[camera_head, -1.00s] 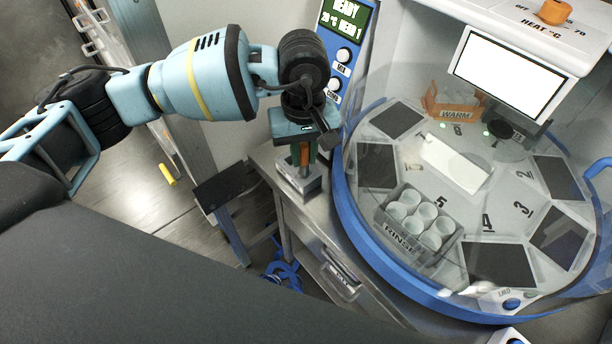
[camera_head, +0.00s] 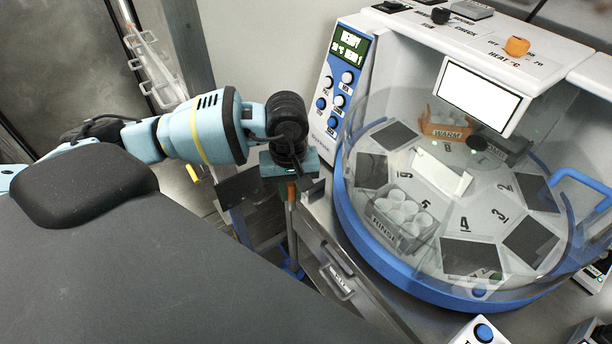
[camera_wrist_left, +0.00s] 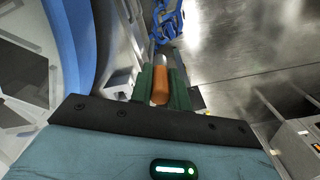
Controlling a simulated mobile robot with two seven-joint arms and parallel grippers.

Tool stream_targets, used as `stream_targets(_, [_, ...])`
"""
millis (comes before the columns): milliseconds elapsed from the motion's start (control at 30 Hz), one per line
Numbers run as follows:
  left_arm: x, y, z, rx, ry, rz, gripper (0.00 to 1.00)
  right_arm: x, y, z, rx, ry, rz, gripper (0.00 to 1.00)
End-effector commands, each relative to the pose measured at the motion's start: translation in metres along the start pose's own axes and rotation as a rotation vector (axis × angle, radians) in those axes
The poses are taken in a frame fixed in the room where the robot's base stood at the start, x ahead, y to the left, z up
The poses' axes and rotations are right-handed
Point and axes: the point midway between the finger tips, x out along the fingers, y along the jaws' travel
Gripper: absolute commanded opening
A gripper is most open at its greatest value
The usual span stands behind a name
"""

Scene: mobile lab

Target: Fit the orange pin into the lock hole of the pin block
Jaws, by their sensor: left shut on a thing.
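My left gripper (camera_head: 290,186) is shut on the orange pin (camera_head: 291,196), which points down below the jaws. In the left wrist view the orange pin (camera_wrist_left: 160,86) sits between the two green fingers, with its pale grey tip beyond them over the floor. A small grey block (camera_head: 315,190), which looks like the pin block, shows at the counter's left end just right of the gripper. It is mostly hidden behind the gripper, and its lock hole cannot be seen. The pin looks apart from it. My right gripper is not in view.
A large round machine with a blue rim (camera_head: 385,272) and clear cover stands on the counter to the right. A blue control panel (camera_head: 340,85) rises behind the gripper. A drawer handle (camera_head: 338,283) is below the counter edge. Open floor lies left of the counter.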

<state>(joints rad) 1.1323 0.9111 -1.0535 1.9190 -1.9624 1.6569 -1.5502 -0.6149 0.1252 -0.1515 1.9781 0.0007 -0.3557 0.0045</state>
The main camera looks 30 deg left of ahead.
Motion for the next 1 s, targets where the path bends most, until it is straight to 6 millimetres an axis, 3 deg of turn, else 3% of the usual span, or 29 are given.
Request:
stream_targets(167, [0.003, 0.002, -0.007, -0.002, -0.002, -0.001, 0.0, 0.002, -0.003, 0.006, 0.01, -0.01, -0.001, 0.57])
stream_targets(500, [0.016, 0.021, -0.076, -0.004, -0.007, -0.004, 0.0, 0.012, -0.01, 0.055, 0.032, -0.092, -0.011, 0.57])
stream_targets(700, [0.02, 0.032, -0.119, -0.003, -0.006, -0.003, 0.0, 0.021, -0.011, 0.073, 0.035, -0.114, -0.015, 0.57])
stream_targets(1000, [0.016, 0.038, -0.147, 0.0, -0.002, -0.001, 0.0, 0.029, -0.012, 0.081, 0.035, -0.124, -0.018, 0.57])
